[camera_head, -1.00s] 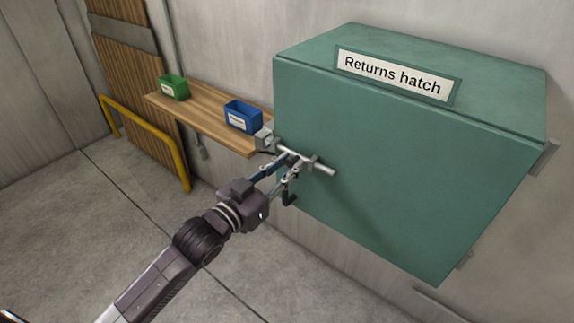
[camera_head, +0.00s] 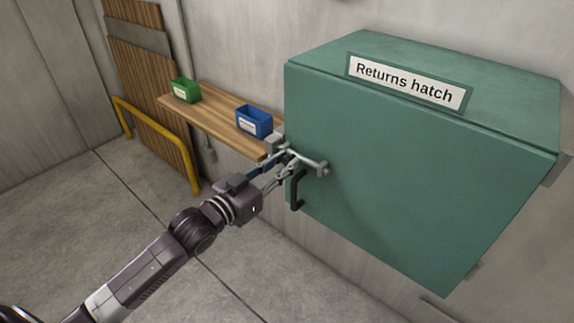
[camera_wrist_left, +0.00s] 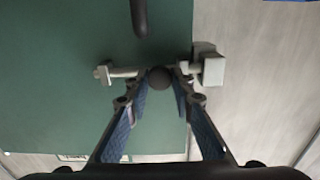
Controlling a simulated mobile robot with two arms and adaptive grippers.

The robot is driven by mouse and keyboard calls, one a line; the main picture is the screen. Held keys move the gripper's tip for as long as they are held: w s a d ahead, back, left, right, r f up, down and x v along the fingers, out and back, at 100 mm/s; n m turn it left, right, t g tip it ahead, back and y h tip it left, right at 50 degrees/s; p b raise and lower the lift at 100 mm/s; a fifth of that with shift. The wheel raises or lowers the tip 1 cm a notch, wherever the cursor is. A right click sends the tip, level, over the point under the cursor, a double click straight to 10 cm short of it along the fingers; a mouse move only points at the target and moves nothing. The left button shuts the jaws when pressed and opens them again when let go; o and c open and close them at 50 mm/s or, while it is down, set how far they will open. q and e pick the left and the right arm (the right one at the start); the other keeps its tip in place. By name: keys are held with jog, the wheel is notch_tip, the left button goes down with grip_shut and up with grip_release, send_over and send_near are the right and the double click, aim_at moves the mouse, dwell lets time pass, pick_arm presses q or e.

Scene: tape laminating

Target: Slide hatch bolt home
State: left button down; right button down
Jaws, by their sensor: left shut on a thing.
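The teal returns hatch (camera_head: 400,180) hangs on the wall, with its front closed. A grey metal bolt (camera_head: 309,162) lies across its left edge, its free end near the guide bracket (camera_head: 322,168). The bolt and bracket also show at left in the left wrist view (camera_wrist_left: 122,72). My left gripper (camera_head: 289,160) is shut on the bolt's dark round knob (camera_wrist_left: 160,78). A grey catch block (camera_head: 276,143) sits just beyond the hatch edge, also in the wrist view (camera_wrist_left: 210,69). The fingers partly hide the bolt's leading end, so I cannot tell how deep it sits.
A black handle (camera_head: 297,190) hangs just below the bolt. A wooden shelf (camera_head: 205,118) beside the hatch carries a green bin (camera_head: 186,91) and a blue bin (camera_head: 254,122). A yellow rail (camera_head: 160,137) stands at left. The floor below is clear.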

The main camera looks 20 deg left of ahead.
pick_arm(q)
jog(key=c, duration=2.1)
grip_release()
jog(key=shift+a+r, duration=0.1)
jog(key=shift+a, duration=0.05)
jog(key=o, duration=0.4)
jog(key=shift+w+a, duration=0.1)
jog(key=shift+a, duration=0.05)
jog(key=shift+s+a, duration=0.1)
jog(key=shift+s, duration=0.45)
jog(key=v, duration=1.1)
